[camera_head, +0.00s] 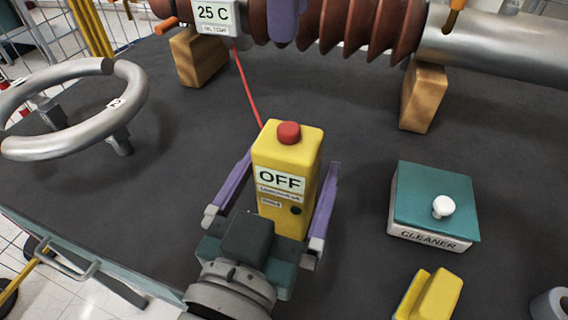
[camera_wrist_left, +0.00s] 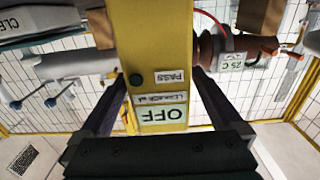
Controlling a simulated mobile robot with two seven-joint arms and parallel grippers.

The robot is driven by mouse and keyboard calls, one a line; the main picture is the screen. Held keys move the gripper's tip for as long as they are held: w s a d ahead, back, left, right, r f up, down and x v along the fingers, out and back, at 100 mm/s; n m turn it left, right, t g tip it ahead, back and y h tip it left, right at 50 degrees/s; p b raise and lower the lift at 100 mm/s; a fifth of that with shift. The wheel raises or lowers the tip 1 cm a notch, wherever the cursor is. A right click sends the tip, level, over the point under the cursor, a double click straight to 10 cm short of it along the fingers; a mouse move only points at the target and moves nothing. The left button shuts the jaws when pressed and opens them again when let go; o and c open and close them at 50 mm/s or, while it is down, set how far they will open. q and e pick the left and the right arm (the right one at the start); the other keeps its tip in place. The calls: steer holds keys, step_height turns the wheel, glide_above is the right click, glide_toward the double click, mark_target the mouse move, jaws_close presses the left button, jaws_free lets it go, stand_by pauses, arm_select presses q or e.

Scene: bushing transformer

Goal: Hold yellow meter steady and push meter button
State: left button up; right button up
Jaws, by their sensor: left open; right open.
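The yellow meter (camera_head: 285,165) stands upright on the dark table, with a red button (camera_head: 289,132) on top and an "OFF" display. In the left wrist view the meter (camera_wrist_left: 150,50) appears upside down. My left gripper (camera_head: 272,205) is open, with its purple fingers on either side of the meter; its fingers also flank it in the left wrist view (camera_wrist_left: 155,85). I cannot tell whether they touch it. A purple piece at the top edge looks like a fingertip of my right gripper (camera_head: 283,20), above and apart from the button; its rest is out of view.
A teal-topped cleaner box (camera_head: 425,190) with a white knob stands right of the meter. A yellow block (camera_head: 430,295) lies nearer. A grey ring (camera_head: 135,95) is at left. The brown ribbed bushing (camera_head: 345,22) lies across the back on wooden blocks. A red cable runs behind the meter.

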arm_select(q)
jaws_close()
arm_select(e)
jaws_close()
stand_by(0.8)
stand_by(1.1)
